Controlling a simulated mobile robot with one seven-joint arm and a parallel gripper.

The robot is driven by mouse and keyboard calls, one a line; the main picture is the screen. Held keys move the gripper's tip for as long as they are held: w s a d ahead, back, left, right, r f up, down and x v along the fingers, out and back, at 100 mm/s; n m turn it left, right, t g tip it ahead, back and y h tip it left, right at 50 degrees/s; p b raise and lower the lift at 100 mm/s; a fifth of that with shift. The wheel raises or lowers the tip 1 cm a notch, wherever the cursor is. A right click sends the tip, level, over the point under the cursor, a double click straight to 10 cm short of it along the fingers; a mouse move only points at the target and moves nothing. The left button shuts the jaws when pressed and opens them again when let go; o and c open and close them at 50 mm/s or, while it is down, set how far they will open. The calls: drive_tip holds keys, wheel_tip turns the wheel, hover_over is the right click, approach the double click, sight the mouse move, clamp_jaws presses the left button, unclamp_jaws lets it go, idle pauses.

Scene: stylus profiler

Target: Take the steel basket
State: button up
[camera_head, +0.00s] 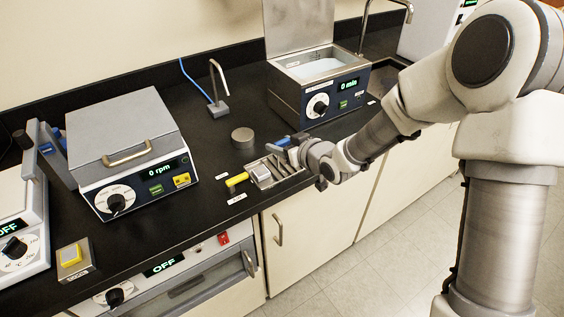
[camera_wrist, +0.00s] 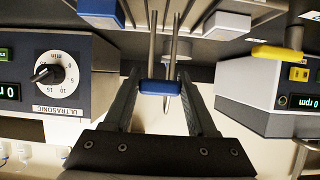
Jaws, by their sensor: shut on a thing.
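My gripper (camera_wrist: 160,86) is shut on a blue grip (camera_wrist: 152,87) joined to two thin steel rods, which look like the handle of the steel basket. The rods (camera_wrist: 153,45) run out of the top of the wrist view, and the basket's body is not clear there. In the head view my gripper (camera_head: 301,149) is low over the bench's front edge, with blue parts (camera_head: 283,141) showing beside it. Whether the basket touches the grey holder below cannot be told.
A grey holder (camera_head: 287,183) with a pale block and a yellow handle (camera_head: 237,180) lies at the bench edge. The ultrasonic bath (camera_head: 289,104), lid up, stands behind at right; the rpm machine (camera_head: 122,135) stands left. A grey puck (camera_head: 243,136) and tap (camera_head: 217,88) are behind.

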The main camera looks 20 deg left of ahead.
clamp_jaws()
drive_tip(key=shift+r, duration=0.1)
drive_tip(key=shift+r, duration=0.6)
wheel_tip(320, 180, up, 3)
drive_tip(key=shift+r+p, duration=0.1)
drive_tip(key=shift+p, duration=0.25)
drive_tip(key=w+d+r+p, duration=0.4)
drive_tip(key=w+d+r, duration=0.2)
drive_tip(key=d, duration=0.3)
drive_tip(key=shift+w+d+r, duration=0.2)
drive_tip(key=shift+w, duration=0.2)
drive_tip(key=o, duration=0.5)
unclamp_jaws()
clamp_jaws()
